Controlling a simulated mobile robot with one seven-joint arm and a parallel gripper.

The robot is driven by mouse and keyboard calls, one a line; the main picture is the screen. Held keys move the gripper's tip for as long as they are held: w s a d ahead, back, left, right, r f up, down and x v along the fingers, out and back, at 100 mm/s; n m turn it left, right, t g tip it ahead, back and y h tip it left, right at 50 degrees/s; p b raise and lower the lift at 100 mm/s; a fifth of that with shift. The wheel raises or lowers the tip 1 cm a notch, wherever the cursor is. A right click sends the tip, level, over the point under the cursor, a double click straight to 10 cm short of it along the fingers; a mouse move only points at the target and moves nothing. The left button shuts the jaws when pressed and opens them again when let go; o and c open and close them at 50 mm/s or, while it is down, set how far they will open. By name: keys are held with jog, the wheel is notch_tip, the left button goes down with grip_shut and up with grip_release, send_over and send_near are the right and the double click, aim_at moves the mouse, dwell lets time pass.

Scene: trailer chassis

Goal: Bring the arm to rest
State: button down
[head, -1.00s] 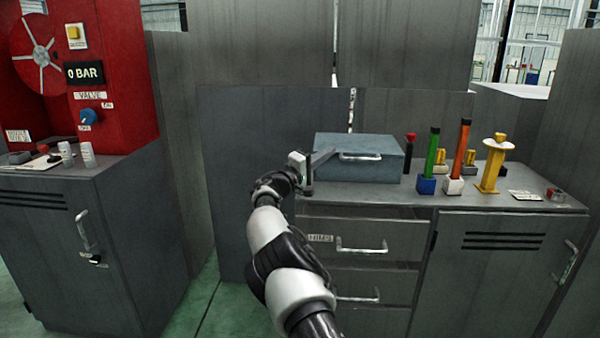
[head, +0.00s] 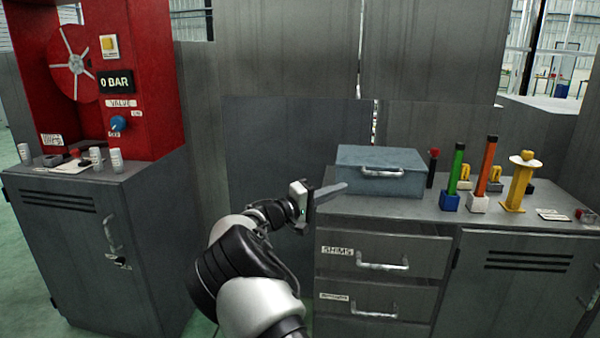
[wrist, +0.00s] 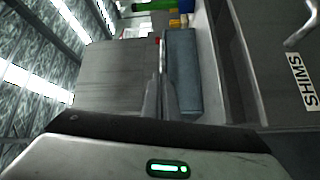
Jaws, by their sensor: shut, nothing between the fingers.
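My gripper (head: 333,192) is at the left end of the grey workbench, its fingers together and pointing right, with nothing held. My arm reaches up from the bottom of the head view, bent at the elbow.
Drawers, one marked SHIMS (head: 338,251), sit under the bench top. Green (head: 455,172) and orange (head: 486,170) sticks and a yellow stand (head: 519,183) are right of the toolbox. A red valve panel (head: 140,60) stands above the left cabinet (head: 90,240). Green floor shows between the cabinets.

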jog(key=s+d+m+g+y, duration=0.5)
jog(key=s+d+g+y, duration=0.2)
jog(key=s+d, duration=0.9)
jog(key=s+a+r+t+y, duration=0.1)
jog(key=s+a+y, duration=0.3)
jog(key=s, duration=0.7)
jog(key=s+a+r+n+t+y, duration=0.1)
jog(key=s+a+y, duration=0.1)
jog(key=s+a, duration=0.6)
jog(key=s+a+r+t+y, duration=0.1)
jog(key=s+a+y, duration=0.2)
jog(key=s, duration=1)
notch_tip(320, 180, up, 25)
jog(key=p, duration=2.5)
jog(key=shift+w, duration=0.2)
